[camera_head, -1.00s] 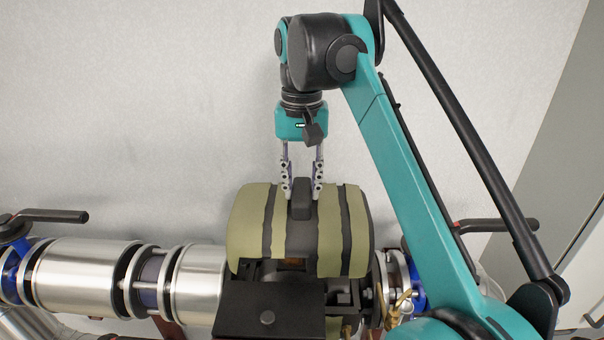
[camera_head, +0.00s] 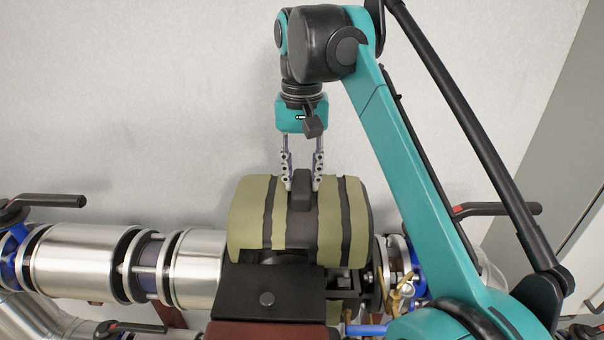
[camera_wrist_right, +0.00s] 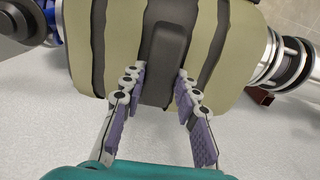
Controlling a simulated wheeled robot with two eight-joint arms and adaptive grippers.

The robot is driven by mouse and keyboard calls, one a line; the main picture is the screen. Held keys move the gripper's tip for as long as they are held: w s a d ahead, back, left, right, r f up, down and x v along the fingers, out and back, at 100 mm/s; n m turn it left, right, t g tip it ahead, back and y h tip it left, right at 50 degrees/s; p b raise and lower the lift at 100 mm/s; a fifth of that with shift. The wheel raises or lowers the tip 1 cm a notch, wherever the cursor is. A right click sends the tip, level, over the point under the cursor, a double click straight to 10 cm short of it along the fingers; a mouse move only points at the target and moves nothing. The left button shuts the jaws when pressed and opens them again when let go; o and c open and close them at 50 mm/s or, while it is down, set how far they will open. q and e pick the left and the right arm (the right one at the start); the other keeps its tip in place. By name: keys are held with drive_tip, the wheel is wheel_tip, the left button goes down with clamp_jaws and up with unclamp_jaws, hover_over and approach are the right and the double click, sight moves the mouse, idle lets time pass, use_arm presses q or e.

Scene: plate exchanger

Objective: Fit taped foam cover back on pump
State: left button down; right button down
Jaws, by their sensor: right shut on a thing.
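The foam cover (camera_head: 333,226) is olive green with dark tape bands and a dark raised grip on top. It sits over the pump, and its lower front edge is close to the black pump parts (camera_head: 345,281). My right gripper (camera_head: 302,186) comes down from above and is shut on the cover's dark grip. In the right wrist view the fingers (camera_wrist_right: 160,84) stand on both sides of the dark grip (camera_wrist_right: 164,52). The cover hides most of the pump, so I cannot tell whether it is fully seated. My left gripper is not in view.
Silver clad pipe sections (camera_head: 78,263) run to the left of the pump. A black plate (camera_head: 268,293) lies in front. A brass fitting (camera_head: 402,296) and a blue flange stand at the right. A black lever handle (camera_head: 50,200) sticks out at far left. A pale wall is behind.

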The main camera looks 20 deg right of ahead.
drive_tip(key=shift+f+b, duration=2.2)
drive_tip(key=shift+f, duration=0.6)
drive_tip(key=shift+r, duration=0.1)
drive_tip(key=shift+f+b, duration=0.6)
drive_tip(key=shift+f, duration=0.75)
drive_tip(key=shift+s+f+b, duration=0.1)
drive_tip(key=shift+f+b, duration=0.4)
drive_tip(key=shift+f, duration=0.2)
